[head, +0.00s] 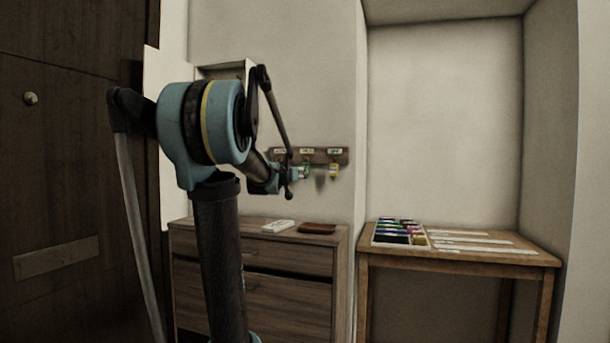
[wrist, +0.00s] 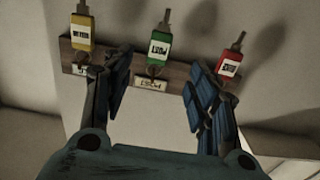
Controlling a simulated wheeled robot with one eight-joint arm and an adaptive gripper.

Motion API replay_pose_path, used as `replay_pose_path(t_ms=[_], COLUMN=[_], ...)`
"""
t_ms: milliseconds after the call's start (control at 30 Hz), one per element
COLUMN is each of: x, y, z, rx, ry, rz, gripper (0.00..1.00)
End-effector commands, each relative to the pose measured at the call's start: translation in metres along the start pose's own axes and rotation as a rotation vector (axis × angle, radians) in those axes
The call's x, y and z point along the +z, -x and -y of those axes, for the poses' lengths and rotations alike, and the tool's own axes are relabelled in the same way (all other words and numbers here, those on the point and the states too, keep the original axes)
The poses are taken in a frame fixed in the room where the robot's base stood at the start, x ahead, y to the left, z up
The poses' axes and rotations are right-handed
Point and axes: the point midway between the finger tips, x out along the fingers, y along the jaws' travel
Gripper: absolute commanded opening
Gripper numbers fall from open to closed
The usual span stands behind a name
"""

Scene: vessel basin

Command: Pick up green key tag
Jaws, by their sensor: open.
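The green key tag (wrist: 158,50), with a white label and a key, hangs at a dark wooden rack (wrist: 182,72) in the wrist view. My gripper (wrist: 158,88) is open and empty, one finger on each side of the picture. The green tag lies beyond the fingertips, roughly centred between them, and does not appear touched. A yellow tag (wrist: 80,32) hangs to its left and a red tag (wrist: 228,69) to its right. In the head view my gripper (head: 292,177) is close to the wall rack (head: 342,156), partly hiding the tags.
A wooden drawer chest (head: 290,262) stands below the rack, with a white item (head: 278,226) and a brown flat item (head: 317,228) on top. To the right is a wooden table (head: 470,258) with a tray of coloured items (head: 376,238). A dark door (head: 60,180) is at left.

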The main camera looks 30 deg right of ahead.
Motion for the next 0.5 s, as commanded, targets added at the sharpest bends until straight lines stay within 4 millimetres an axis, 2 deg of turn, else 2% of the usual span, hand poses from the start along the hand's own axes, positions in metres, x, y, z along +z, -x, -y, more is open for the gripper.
replay_pose_path(t_ms=[300,500], x=[0.000,0.000], y=[-0.042,-0.059], z=[0.000,0.000], rx=[0.000,0.000], ry=[0.000,0.000], rz=[0.000,0.000], gripper=[0.53,0.53])
